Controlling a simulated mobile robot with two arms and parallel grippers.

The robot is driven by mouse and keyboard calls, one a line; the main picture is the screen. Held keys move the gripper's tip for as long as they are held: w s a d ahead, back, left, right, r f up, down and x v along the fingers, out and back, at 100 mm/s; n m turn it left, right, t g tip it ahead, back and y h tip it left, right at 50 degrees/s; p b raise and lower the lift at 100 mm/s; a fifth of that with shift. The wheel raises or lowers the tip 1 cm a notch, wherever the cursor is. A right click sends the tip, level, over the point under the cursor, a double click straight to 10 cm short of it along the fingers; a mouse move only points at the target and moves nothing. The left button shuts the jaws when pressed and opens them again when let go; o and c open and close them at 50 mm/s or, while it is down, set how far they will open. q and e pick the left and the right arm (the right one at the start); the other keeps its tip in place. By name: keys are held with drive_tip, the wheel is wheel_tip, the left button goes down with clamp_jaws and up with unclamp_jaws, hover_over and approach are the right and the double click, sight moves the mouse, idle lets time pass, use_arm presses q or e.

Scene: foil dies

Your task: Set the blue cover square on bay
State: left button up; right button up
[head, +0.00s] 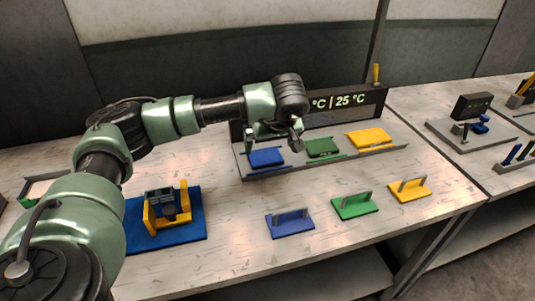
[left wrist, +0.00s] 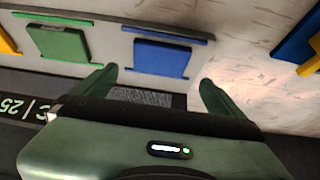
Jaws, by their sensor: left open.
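A blue plate with an upright bar handle, which looks like the blue cover (head: 288,226), lies flat on the table in front of the rack. A blue block (head: 266,157) sits in the leftmost bay of the rack, behind a blue strip; the block also shows in the left wrist view (left wrist: 160,57). My left gripper (head: 273,143) is open and empty above the blue bay, apart from the handled cover. Its spread fingers also show in the left wrist view (left wrist: 158,78). My right gripper is not in view.
The rack's green block (head: 322,147) and yellow block (head: 370,137) stand right of the blue one. Green (head: 356,207) and yellow (head: 410,189) handled plates lie in front. A blue mat (head: 190,235) with a yellow fixture is at left. The display panel (head: 350,101) stands behind.

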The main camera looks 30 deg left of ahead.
use_arm(q)
drive_tip(key=shift+v, duration=2)
